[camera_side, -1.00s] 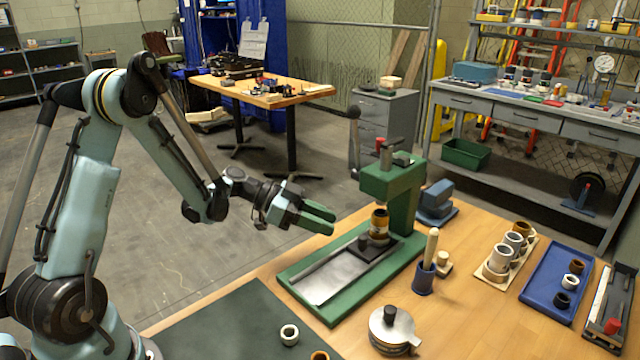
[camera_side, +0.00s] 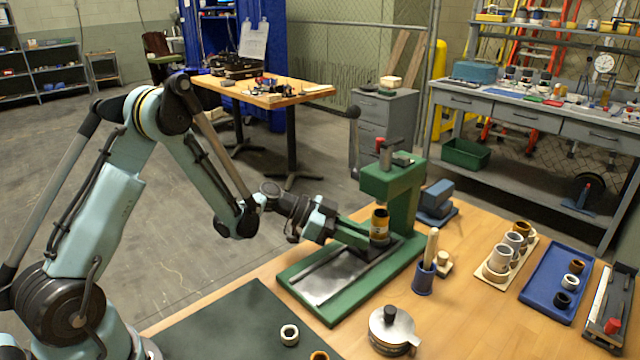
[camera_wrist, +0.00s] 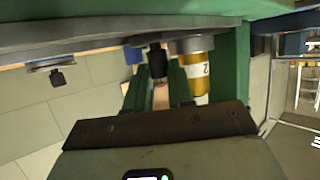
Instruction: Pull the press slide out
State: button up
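The green press (camera_side: 392,195) stands on the wooden table, with a bare metal track (camera_side: 330,280) in its base. The dark press slide (camera_side: 382,250) sits at the far end of the track under the press head. A yellow-brown cylinder (camera_side: 380,226) stands on it, and shows in the wrist view (camera_wrist: 198,75). The slide's black knob (camera_wrist: 157,62) is hidden by my fingers in the side view. My gripper (camera_side: 364,238) is low over the track at the slide's near end. In the wrist view its green fingers (camera_wrist: 158,84) are apart, with the knob at the gap between their tips.
A blue cup with a wooden-handled tool (camera_side: 424,275) and a lidded metal tin (camera_side: 391,328) stand right of the press. A board with several cylinders (camera_side: 484,277) and a blue tray (camera_side: 534,309) lie further right. A dark mat (camera_side: 235,325) lies in front.

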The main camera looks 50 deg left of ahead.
grip_shut()
jog(key=s, duration=0.4)
jog(key=shift+s, duration=0.1)
jog(key=shift+o, duration=2.3)
grip_release()
jog(key=v, duration=1.2)
jog(key=shift+a, duration=0.1)
